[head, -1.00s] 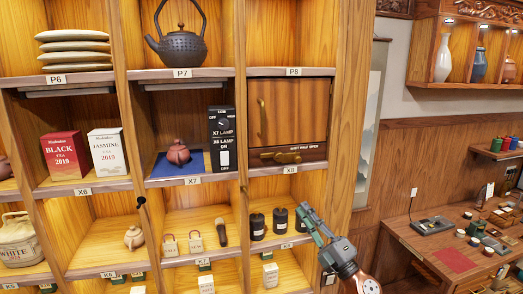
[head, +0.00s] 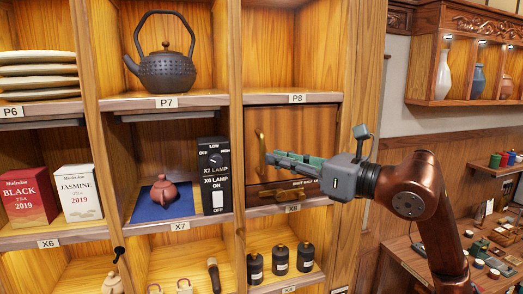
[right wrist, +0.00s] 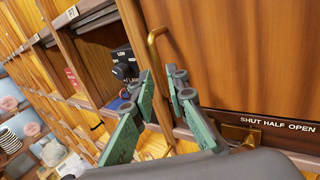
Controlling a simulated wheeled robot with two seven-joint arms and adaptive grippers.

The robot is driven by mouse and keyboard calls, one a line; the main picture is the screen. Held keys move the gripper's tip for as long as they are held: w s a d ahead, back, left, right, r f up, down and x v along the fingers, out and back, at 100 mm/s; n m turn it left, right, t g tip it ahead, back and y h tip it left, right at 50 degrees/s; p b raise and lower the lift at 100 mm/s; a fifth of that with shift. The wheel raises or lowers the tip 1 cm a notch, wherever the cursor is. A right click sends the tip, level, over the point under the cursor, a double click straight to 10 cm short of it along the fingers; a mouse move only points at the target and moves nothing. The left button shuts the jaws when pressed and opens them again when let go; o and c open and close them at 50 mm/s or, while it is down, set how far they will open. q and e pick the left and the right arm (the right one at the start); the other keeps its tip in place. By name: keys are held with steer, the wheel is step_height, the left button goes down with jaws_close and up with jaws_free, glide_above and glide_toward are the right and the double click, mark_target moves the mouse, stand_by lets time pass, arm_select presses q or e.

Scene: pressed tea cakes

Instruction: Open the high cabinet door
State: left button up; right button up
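The wooden cabinet door (head: 295,125) closes the compartment labelled X8, under P8, and looks shut. Its upright brass handle (head: 261,152) is near the door's left edge; it also shows in the right wrist view (right wrist: 153,62). My right gripper (head: 272,158) is at the handle, coming from the right. In the right wrist view its green-padded fingers (right wrist: 161,82) are apart, with the handle bar seen between them. I cannot tell whether they touch it. My left gripper is not in view.
A brass lever (head: 275,196) and a strip reading "SHUT HALF OPEN" (right wrist: 278,123) sit below the door. Left of it stand a black lamp switch box (head: 213,175) and a clay teapot (head: 164,190). Black canisters (head: 281,259) stand on the shelf below.

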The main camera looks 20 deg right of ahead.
mark_target(262, 169)
steer(key=p+x, duration=0.1)
steer(key=x, duration=0.4)
steer(key=shift+a+p, duration=0.1)
steer(key=shift+p, duration=0.25)
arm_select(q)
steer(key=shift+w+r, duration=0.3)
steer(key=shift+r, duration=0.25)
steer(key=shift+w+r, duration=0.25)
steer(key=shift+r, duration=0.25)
arm_select(e)
steer(key=shift+w, duration=0.1)
steer(key=shift+c, duration=0.7)
jaws_close()
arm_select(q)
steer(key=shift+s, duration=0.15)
